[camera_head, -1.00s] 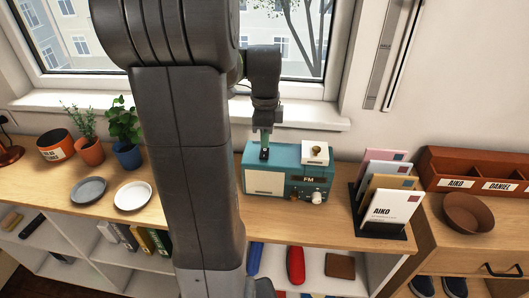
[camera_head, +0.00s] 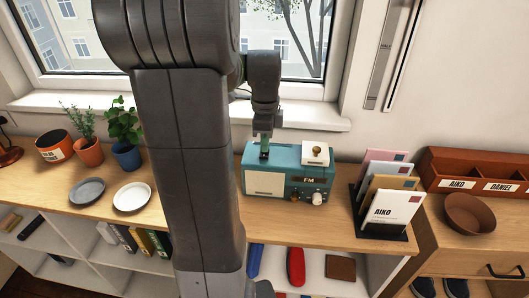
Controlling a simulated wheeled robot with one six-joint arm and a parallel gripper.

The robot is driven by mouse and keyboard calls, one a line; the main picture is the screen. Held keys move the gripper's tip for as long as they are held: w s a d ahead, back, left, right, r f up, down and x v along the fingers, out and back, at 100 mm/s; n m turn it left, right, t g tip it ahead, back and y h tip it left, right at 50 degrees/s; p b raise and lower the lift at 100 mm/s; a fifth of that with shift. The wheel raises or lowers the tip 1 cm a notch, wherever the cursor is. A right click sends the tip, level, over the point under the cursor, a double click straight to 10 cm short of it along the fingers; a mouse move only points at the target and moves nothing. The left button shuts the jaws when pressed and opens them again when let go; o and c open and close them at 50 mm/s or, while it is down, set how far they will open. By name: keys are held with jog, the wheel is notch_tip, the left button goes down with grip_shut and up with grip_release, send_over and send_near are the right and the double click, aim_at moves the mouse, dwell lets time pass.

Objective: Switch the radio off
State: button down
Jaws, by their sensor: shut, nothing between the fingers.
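The teal radio (camera_head: 289,171) stands on the wooden shelf top under the window. Its front has a cream speaker panel, a dark display reading FM and small knobs. A white plate with a brass-coloured knob (camera_head: 317,150) sits on its top right. My gripper (camera_head: 264,157) points down at the top left of the radio, its fingertips shut with nothing between them. The fingertips are at or just above the radio's top; I cannot tell whether they touch. What lies right under them is hidden.
A letter rack with envelopes (camera_head: 390,208) stands right of the radio. A brown bowl (camera_head: 470,214) and a wooden sorter (camera_head: 475,172) are further right. Two plates, one of them white (camera_head: 132,197), and potted plants (camera_head: 124,150) are on the left. The window is behind.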

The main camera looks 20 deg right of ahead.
notch_tip(320, 180, up, 7)
jog(key=p, duration=0.5)
jog(key=shift+p, duration=0.4)
jog(key=shift+f, duration=0.2)
notch_tip(320, 180, down, 7)
jog(key=b, duration=0.6)
jog(key=shift+r, duration=0.1)
jog(key=shift+r, duration=0.1)
